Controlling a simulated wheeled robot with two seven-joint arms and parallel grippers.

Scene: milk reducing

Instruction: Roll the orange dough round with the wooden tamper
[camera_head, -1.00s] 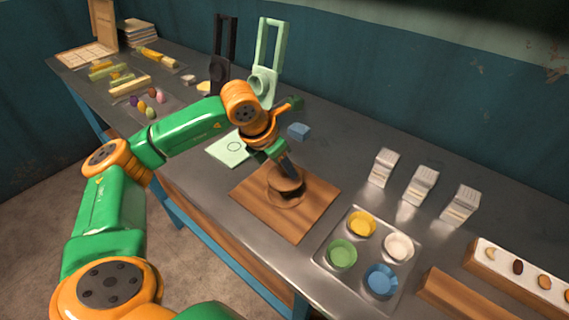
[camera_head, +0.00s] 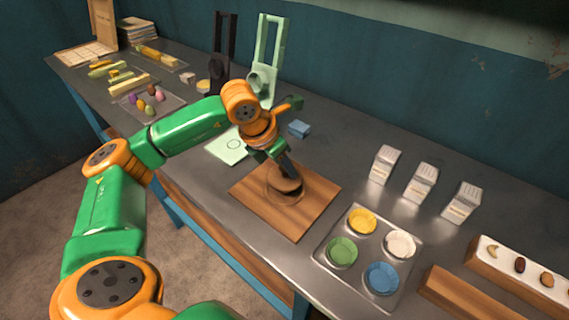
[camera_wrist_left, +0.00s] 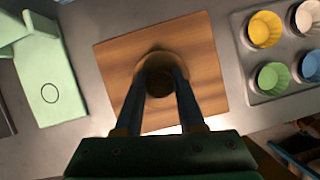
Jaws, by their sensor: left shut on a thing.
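The wooden tamper (camera_head: 289,189), a round brown disc with a knob, is over the middle of the wooden board (camera_head: 318,197). My left gripper (camera_head: 290,176) is shut on the tamper's knob from above. In the left wrist view, the knob lies between the two fingers (camera_wrist_left: 161,82), with the tamper's round disc (camera_wrist_left: 160,61) just beyond it over the board (camera_wrist_left: 207,62). The tamper is down at or very near the board; I cannot tell whether it touches. I cannot make out any orange dough; the area beneath the tamper is hidden. My right gripper is not in view.
A metal tray (camera_head: 348,278) with yellow, white, green and blue cups stands right of the board. Several white cartons (camera_head: 421,184) stand behind it. A blue block (camera_head: 299,129) and a pale green press (camera_head: 265,75) are behind the board.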

